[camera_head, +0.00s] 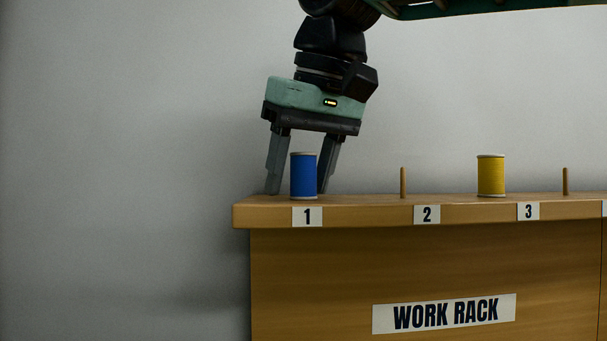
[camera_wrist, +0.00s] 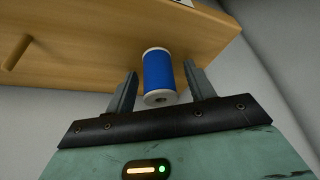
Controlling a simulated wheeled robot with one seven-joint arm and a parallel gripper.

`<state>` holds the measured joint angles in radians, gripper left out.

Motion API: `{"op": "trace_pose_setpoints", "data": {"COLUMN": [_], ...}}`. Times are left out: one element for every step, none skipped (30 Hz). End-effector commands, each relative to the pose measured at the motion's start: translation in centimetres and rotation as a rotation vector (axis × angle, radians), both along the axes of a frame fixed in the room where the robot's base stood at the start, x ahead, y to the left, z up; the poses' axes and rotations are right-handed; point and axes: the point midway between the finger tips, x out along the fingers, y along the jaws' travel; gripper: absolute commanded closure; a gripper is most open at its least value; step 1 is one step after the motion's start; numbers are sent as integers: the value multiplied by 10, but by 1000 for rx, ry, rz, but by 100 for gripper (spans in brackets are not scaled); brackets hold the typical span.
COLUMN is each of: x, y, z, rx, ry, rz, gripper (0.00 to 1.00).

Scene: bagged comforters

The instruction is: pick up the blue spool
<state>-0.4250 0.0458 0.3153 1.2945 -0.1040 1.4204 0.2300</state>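The blue spool (camera_head: 303,177) stands upright on the rack top above label 1, at the left end. It also shows in the wrist view (camera_wrist: 158,72), between my fingers. My gripper (camera_head: 297,190) points down with its fingers spread, their tips low near the rack top. In the head view the spool partly covers the right finger. In the wrist view my gripper (camera_wrist: 161,68) is open, with a visible gap between the spool and each finger. Whether a peg runs through the spool is hidden.
The wooden work rack (camera_head: 340,250) has a bare peg (camera_head: 403,182) near label 2. A yellow spool (camera_head: 491,175) stands left of label 3, with another bare peg (camera_head: 565,181) further right. The rack's left edge is close beside my gripper; a plain wall is behind.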

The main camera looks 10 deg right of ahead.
Motion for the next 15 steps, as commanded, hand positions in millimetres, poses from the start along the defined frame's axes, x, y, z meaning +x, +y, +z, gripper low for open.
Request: {"op": "trace_pose_setpoints", "data": {"x": [0,0,0,0,0,0,0,0,0,0,0,0,0,0,0], "y": [0,0,0,0,0,0,0,0,0,0,0,0,0,0,0], "z": [0,0,0,0,0,0,0,0,0,0,0,0,0,1,2], "rx": [0,0,0,0,0,0,0,0,0,0,0,0,0,0,0], "ry": [0,0,0,0,0,0,0,0,0,0,0,0,0,0,0], "rz": [0,0,0,0,0,0,0,0,0,0,0,0,0,0,0], "gripper": [61,69,80,89,92,92,92,92,92,92,92,92,92,92,92]}}
